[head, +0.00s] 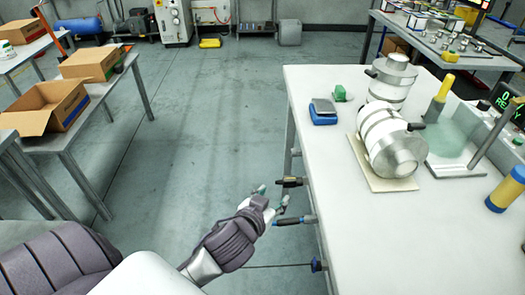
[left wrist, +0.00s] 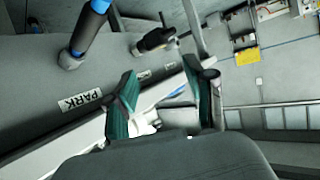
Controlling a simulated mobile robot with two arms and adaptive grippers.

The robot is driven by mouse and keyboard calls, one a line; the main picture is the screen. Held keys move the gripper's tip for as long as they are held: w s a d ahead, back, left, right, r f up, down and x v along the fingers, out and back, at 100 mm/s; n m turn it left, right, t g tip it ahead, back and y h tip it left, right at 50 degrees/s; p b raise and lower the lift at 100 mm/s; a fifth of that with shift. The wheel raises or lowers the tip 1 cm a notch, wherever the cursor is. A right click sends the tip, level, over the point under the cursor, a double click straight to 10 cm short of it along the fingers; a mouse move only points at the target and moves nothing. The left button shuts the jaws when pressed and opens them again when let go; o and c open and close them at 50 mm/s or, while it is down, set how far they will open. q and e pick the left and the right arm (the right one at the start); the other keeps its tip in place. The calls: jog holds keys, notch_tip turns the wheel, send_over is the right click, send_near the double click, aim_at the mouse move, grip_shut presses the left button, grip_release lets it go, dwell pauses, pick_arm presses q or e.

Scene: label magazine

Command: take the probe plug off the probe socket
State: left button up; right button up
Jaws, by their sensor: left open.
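Two dark plug-like pieces stick out from the left side of the white bench: a black one with a brass-coloured band (head: 291,182) and a black one with a blue end (head: 295,220). The frames do not show clearly which is the probe plug. In the left wrist view the blue-and-black piece (left wrist: 88,32) sits in a round grey socket (left wrist: 70,60), and the black piece (left wrist: 155,41) is beyond the fingertips. My left gripper (head: 273,197) is open and empty beside them, with its fingers (left wrist: 160,82) apart. My right gripper is out of view.
A PARK label (left wrist: 80,101) is on the bench side. A blue knob (head: 317,265) sticks out nearer me. The white bench top (head: 340,150) carries white-and-metal cylinders (head: 393,140) and a blue block (head: 323,116). The floor left of the bench is clear.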

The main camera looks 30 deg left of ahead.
pick_arm(q)
jog(key=w+d+r+m+h, duration=0.4)
jog(key=d+r+m+h, duration=0.1)
jog(key=r+m+h, duration=0.25)
jog(key=w+d+r+m+h, duration=0.4)
jog(key=d+r+m+h, duration=0.2)
jog(key=r+h, duration=0.25)
jog(key=a+f+g, duration=0.1)
jog(key=a+f+m+g, duration=0.1)
jog(key=f+g, duration=0.1)
jog(key=a+f+m+g+y, duration=0.1)
jog(key=g, duration=0.1)
jog(key=shift+f, duration=0.25)
jog(key=a+f+g+y, duration=0.2)
jog(key=a, duration=0.1)
jog(key=n+g+y, duration=0.2)
jog(key=n+y, duration=0.2)
jog(key=y, duration=0.2)
send_near(288, 178)
jog(key=x, duration=1)
jog(key=shift+d+f, duration=0.1)
